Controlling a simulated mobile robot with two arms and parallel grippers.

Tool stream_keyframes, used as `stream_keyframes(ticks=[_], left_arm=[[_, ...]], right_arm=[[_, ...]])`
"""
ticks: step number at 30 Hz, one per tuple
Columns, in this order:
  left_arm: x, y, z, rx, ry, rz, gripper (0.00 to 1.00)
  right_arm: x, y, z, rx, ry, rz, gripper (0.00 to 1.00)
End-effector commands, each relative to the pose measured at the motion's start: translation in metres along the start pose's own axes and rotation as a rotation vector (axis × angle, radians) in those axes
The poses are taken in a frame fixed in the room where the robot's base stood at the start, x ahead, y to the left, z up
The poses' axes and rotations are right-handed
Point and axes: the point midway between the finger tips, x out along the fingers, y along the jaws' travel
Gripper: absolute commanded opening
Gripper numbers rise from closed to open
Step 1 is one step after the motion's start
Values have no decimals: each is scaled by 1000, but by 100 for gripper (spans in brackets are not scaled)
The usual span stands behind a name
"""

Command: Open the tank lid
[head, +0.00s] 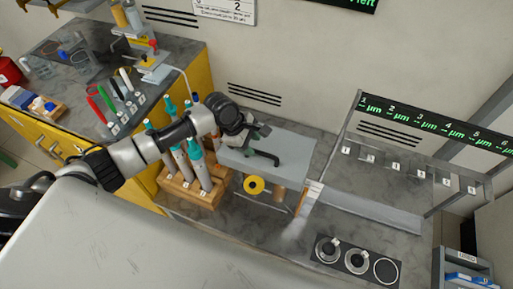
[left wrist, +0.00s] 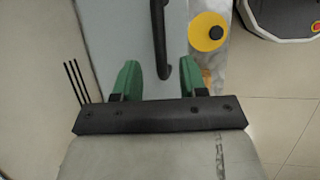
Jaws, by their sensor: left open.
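The tank's lid (head: 290,150) is a flat grey-blue panel on the bench, and it looks closed. A black bar handle (head: 265,157) lies on it; the handle also shows in the left wrist view (left wrist: 160,35). My left gripper (head: 258,132) is above the lid, close to the handle. In the left wrist view its green fingers (left wrist: 158,70) are apart, with the handle's near end in the gap between them. I cannot tell whether they touch it. A yellow disc with a dark centre (head: 253,185) is on the tank's front. My right gripper is not in view.
A wooden rack (head: 190,190) of teal-tipped tools stands close left of the tank, under my left arm. Round dials (head: 355,261) lie right of it on the bench. A metal frame with a green-lit display (head: 430,125) stands farther right.

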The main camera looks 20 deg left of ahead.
Motion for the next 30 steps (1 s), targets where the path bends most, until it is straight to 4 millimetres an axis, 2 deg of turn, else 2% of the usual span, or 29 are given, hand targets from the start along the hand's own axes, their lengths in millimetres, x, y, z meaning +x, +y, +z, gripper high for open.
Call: stream_keyframes(ticks=[3, 7, 18, 20, 27, 30], left_arm=[[20, 0, 0, 1, 0, -1, 42], [34, 0, 0, 1, 0, 0, 42], [40, 0, 0, 3, 0, 1, 42], [40, 0, 0, 3, 0, 1, 36], [40, 0, 0, 3, 0, 1, 0], [40, 0, 0, 3, 0, 1, 0]], right_arm=[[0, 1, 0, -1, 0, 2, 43], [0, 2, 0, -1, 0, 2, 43], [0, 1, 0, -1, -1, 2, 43], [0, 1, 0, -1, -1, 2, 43], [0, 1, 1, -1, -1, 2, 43], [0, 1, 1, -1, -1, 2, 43]])
